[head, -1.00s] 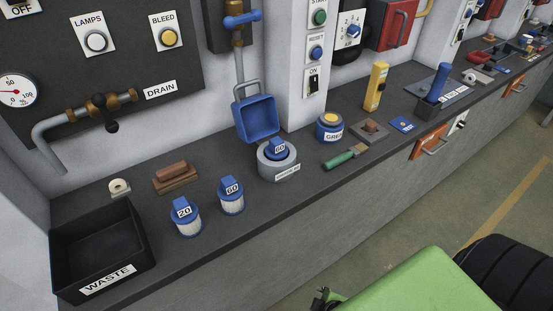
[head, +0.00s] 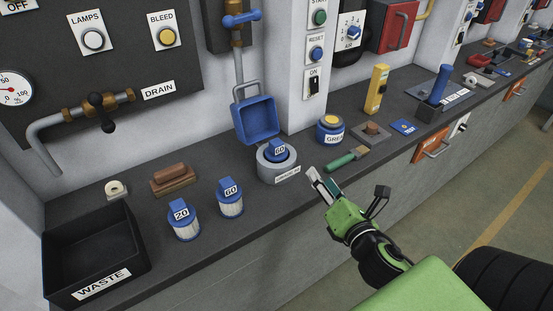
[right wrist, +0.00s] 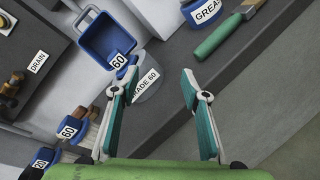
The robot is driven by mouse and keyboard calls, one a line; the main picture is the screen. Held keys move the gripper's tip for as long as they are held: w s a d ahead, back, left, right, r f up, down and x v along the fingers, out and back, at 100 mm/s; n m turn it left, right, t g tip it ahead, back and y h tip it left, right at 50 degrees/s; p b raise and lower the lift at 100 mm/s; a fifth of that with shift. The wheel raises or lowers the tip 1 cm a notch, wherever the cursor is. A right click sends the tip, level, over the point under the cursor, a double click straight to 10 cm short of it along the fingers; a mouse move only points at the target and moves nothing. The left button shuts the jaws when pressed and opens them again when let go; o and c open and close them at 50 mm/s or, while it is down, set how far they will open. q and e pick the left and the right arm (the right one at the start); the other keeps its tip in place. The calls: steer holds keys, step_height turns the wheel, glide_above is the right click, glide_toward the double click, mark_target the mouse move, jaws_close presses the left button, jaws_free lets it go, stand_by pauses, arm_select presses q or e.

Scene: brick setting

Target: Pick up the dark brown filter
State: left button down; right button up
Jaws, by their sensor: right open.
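No filter body in view is plainly dark brown. A blue-capped filter marked 60 (head: 278,149) sits in a round grey housing (head: 264,167), its body hidden. Two more blue-capped filters, marked 60 (head: 231,202) and 20 (head: 183,223), stand upright on the bench with pale pleated bodies. My right gripper (head: 320,178) is open and empty, just right of the housing, near the bench's front edge. In the right wrist view, the housing (right wrist: 147,88) and its capped filter (right wrist: 120,60) lie beside the left finger of my open gripper (right wrist: 160,74). My left gripper is not in view.
A green-handled brush (head: 341,161) and a grease tin (head: 330,130) lie to the right. A black waste bin (head: 125,275) stands at the left. Bare bench lies between the marked 60 filter and the housing.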

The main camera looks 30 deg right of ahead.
mark_target(280, 145)
steer(key=w+a+r+n+y, duration=0.1)
steer(key=w+n, duration=0.2)
steer(key=n, duration=0.1)
steer(key=w+a+r+n+t+y+p, duration=0.1)
steer(key=w+n+y, duration=0.1)
steer(key=w+n, duration=0.1)
steer(key=w+a+r+n+t+y+p, duration=0.1)
steer(key=w+a+r+n, duration=0.1)
steer(key=w+n, duration=0.2)
steer(key=shift+n+y, duration=0.3)
steer(key=shift+n, duration=0.2)
steer(key=w+p, duration=0.1)
steer(key=w, duration=0.1)
steer(key=w+a+p, duration=0.1)
steer(key=w, duration=0.1)
steer(key=shift+w, duration=0.6)
jaws_close()
